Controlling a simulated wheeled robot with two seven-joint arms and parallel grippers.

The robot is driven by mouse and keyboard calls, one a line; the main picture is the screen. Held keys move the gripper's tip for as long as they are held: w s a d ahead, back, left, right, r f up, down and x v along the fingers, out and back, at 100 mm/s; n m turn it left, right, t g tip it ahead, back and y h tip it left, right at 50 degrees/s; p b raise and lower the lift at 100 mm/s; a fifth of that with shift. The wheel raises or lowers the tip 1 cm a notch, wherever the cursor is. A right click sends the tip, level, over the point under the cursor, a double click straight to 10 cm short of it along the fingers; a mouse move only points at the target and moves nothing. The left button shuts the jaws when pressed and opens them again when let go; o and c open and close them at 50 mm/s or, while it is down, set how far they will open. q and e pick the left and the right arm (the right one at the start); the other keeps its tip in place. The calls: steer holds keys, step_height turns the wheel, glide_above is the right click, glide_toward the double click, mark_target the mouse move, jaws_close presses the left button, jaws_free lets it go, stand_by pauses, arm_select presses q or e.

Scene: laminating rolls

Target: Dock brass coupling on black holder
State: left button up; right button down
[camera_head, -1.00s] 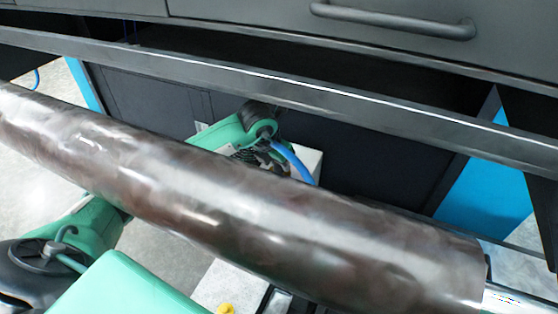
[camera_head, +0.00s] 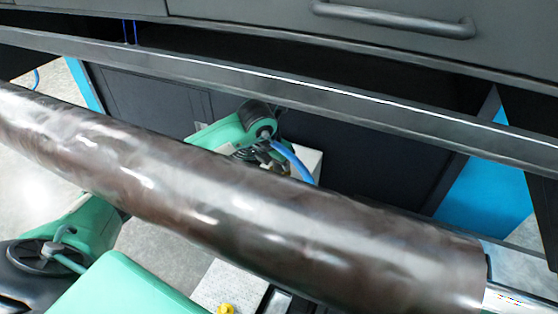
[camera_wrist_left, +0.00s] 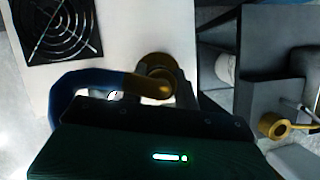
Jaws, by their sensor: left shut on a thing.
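The brass coupling (camera_wrist_left: 150,86) is at the end of a blue hose (camera_wrist_left: 85,84) in the left wrist view. A round brass fitting (camera_wrist_left: 157,65) on a white panel is right beside it; I cannot tell whether they touch. My left gripper (camera_wrist_left: 150,98) is shut on the coupling, its fingertips partly hidden. In the head view my left gripper (camera_head: 262,156) is beyond the brown roll, with the blue hose (camera_head: 292,161) curving from it. A dark grey block (camera_wrist_left: 262,62) stands at the right of the wrist view; I cannot tell whether it is the black holder. My right gripper is not in view.
The glossy brown roll (camera_head: 220,197) crosses the head view in front of my left gripper. A dark metal rail (camera_head: 280,92) runs beyond it. The white panel has a black fan grille (camera_wrist_left: 62,28). Another brass ring (camera_wrist_left: 275,126) sits at the right of the wrist view.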

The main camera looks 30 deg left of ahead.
arm_select(q)
steer(key=shift+f+b, duration=0.45)
steer(key=shift+f, duration=0.1)
steer(key=o, duration=0.9)
steer(key=shift+c, duration=0.2)
